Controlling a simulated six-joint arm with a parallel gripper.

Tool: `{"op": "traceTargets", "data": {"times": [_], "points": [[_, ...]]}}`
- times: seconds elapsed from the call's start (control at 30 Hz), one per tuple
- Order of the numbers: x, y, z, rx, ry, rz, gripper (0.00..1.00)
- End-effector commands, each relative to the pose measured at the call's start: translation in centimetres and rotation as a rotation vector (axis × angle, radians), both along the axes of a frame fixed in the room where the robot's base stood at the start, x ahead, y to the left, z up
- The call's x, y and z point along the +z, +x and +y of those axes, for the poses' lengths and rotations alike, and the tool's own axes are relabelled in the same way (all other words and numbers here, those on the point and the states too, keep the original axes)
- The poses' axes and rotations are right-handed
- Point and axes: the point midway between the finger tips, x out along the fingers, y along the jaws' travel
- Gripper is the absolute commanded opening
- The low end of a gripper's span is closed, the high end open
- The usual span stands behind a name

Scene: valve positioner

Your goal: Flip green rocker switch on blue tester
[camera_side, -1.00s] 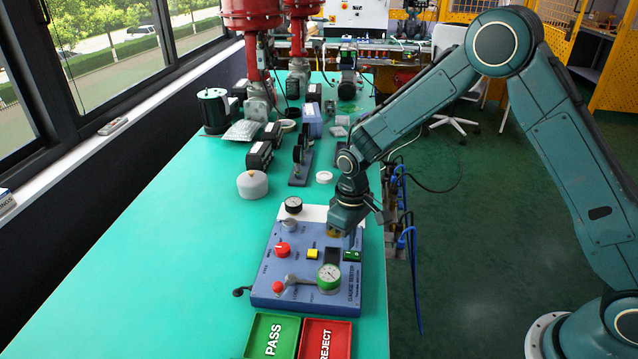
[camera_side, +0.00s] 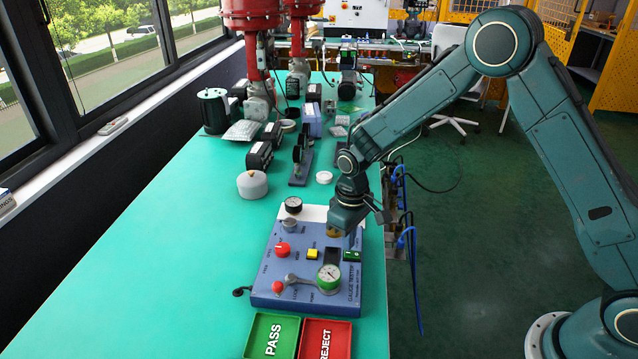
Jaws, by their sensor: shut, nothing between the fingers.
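The blue tester (camera_side: 274,268) lies on the green table near its right edge. Its green rocker switch (camera_side: 352,256) is at the tester's right side, beside a dark display window. My gripper (camera_side: 350,238) points down just above and behind the switch, its tip close to it. My gripper is shut and empty. I cannot tell whether the tip touches the switch. Which way the rocker is tilted is too small to tell.
The tester also carries a red knob (camera_side: 283,249), a yellow button (camera_side: 312,254), a red-tipped lever (camera_side: 278,287) and a green gauge (camera_side: 329,278). Green PASS (camera_side: 262,328) and red REJECT (camera_side: 325,322) trays lie in front. Free table (camera_side: 170,260) lies to the left.

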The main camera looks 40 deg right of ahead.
Motion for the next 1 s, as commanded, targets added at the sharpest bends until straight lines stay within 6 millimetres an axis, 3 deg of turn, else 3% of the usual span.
{"op": "traceTargets", "data": {"times": [1.0], "points": [[-0.76, 0.01, 0.0, 0.0, 0.0, 0.0, 0.0]]}}
